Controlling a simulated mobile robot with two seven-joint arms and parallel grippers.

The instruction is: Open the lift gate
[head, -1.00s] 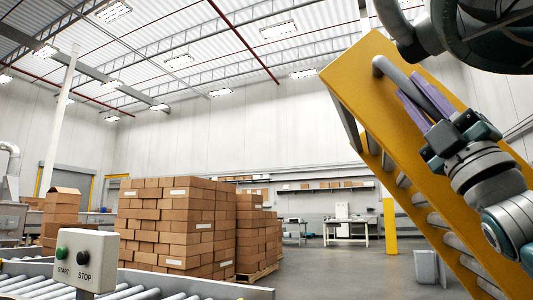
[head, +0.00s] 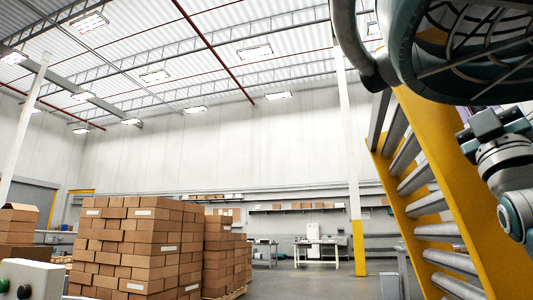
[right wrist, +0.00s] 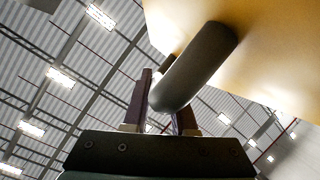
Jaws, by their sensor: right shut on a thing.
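The lift gate is a yellow-sided frame with grey rollers (head: 428,204), standing steeply raised at the right of the head view. Its upper end is hidden behind my dark arm parts. In the right wrist view the gate's yellow face (right wrist: 265,50) fills the upper right, with a dark bar handle (right wrist: 195,65) on it. My right gripper (right wrist: 158,100) has its purple fingers on either side of the handle and is shut on it. In the head view my right gripper (head: 468,114) is at the gate's side, its fingers mostly hidden. My left gripper is not in view.
A control box (head: 30,280) with a green and a dark button stands at the lower left. Stacked cartons (head: 135,245) stand beyond it on the floor. A grey bin (head: 390,286) is beside the gate. A post with a yellow base (head: 359,245) stands behind. Floor between cartons and gate is open.

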